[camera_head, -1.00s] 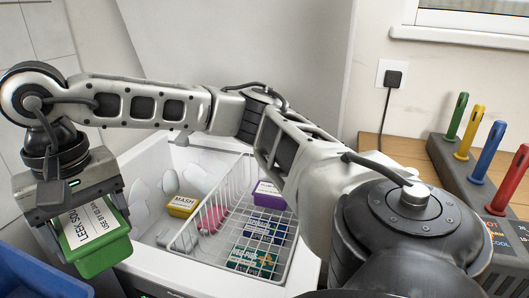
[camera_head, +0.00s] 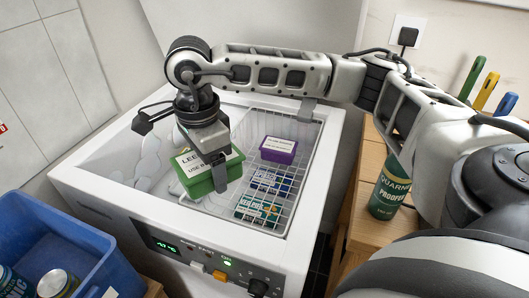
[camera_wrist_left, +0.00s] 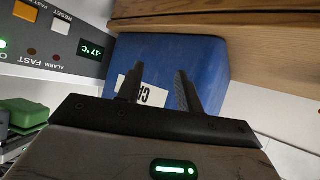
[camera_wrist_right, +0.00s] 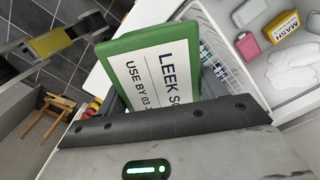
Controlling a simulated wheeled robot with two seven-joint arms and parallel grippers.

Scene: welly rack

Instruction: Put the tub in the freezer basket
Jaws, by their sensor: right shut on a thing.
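The green tub (camera_head: 205,182) has a white lid label reading LEEK SOUP in the right wrist view (camera_wrist_right: 150,65). My right gripper (camera_head: 212,165) is shut on it and holds it over the open white freezer, left of the purple tub. The white wire freezer basket (camera_head: 304,165) hangs in the freezer's right part. It holds a purple tub (camera_head: 279,148) and several blue and green packets (camera_head: 258,208). The green tub hides the basket's left part. My left gripper (camera_wrist_left: 157,88) is open and empty in the left wrist view, in front of a blue crate (camera_wrist_left: 205,60).
The freezer rim (camera_head: 100,205) surrounds the opening. A yellow MASH tub (camera_wrist_right: 283,27) and a pink tub (camera_wrist_right: 247,46) lie inside, shown in the right wrist view. A blue crate with cans (camera_head: 60,235) stands front left. A green proofer can (camera_head: 388,190) stands on the wooden bench at right.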

